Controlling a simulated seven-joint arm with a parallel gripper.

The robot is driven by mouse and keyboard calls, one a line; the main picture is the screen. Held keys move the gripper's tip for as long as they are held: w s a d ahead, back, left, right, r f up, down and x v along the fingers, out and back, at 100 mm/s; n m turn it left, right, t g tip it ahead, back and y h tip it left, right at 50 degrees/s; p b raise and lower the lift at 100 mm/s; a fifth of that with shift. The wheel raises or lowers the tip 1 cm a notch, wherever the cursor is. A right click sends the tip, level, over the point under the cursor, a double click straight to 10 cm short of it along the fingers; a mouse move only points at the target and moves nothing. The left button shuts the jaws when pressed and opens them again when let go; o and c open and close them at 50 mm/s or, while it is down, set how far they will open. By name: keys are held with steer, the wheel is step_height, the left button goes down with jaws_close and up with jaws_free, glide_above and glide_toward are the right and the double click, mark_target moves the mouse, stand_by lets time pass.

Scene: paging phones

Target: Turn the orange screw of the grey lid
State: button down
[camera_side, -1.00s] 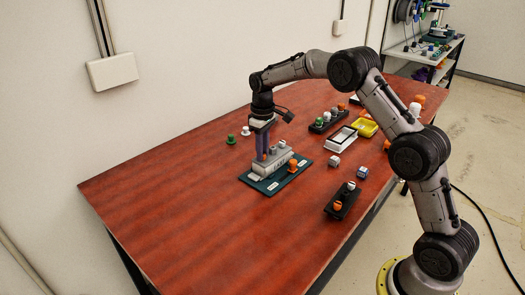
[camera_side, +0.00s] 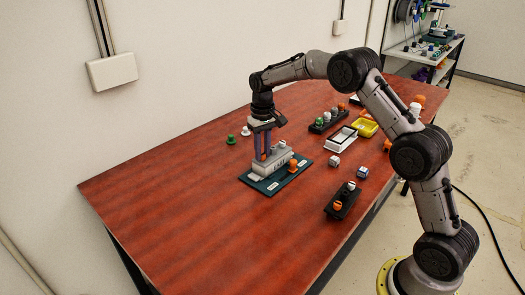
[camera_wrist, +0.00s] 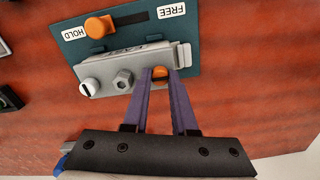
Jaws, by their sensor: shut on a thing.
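The grey lid (camera_wrist: 135,68) sits on a dark teal plate (camera_wrist: 72,45) on the table; the lid also shows in the side view (camera_side: 268,168). The orange screw (camera_wrist: 160,72) is at one end of the lid, between my fingertips.
An orange knob (camera_wrist: 98,27) stands in the plate's slot, at the HOLD end; the other end reads FREE. Black blocks with knobs (camera_side: 341,203), a white tray (camera_side: 341,139) and a yellow tray (camera_side: 366,128) lie to the right.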

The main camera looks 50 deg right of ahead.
steer(key=c, duration=0.7)
jaws_free()
steer(key=shift+r, duration=6.95)
steer(key=shift+a, duration=0.1)
